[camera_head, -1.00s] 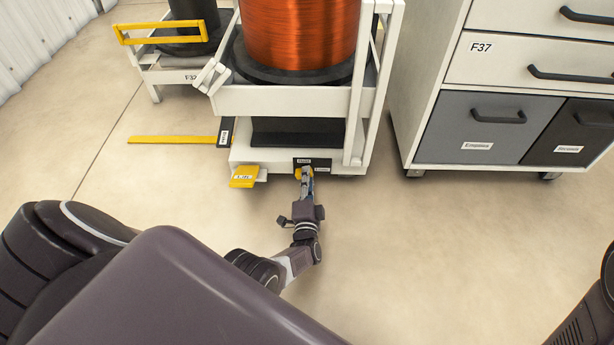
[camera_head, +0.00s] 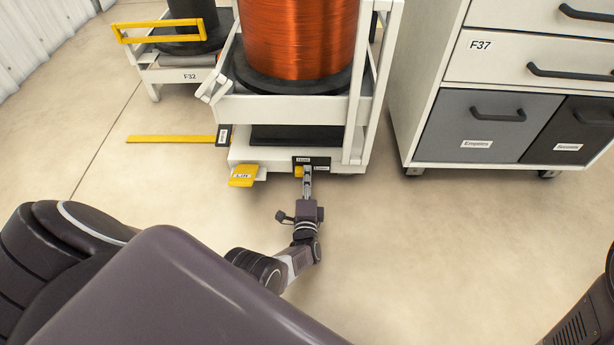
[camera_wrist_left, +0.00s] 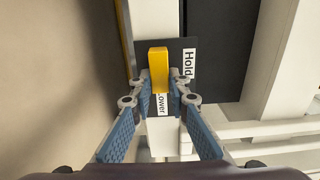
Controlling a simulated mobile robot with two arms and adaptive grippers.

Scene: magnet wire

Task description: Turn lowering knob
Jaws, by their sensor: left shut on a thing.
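The lowering knob (camera_head: 299,171) is a small yellow handle on a black plate (camera_head: 312,160) at the front of the white lift cart's base (camera_head: 270,157). In the left wrist view, the knob (camera_wrist_left: 158,65) is a yellow bar in front of its black plate (camera_wrist_left: 190,85). The white labels "Hold" (camera_wrist_left: 189,63) and "Lower" (camera_wrist_left: 161,104) show beside and below it; the bar's lower end is by "Lower". My left gripper (camera_head: 305,175) is shut on the knob, its fingers on both sides of it. My right gripper is out of view.
The cart carries a large copper wire spool (camera_head: 300,40) on its upper frame (camera_head: 280,106). A yellow "Lift" pedal (camera_head: 243,176) sits left of the knob. A drawer cabinet (camera_head: 402,130) stands right. The floor in front is clear.

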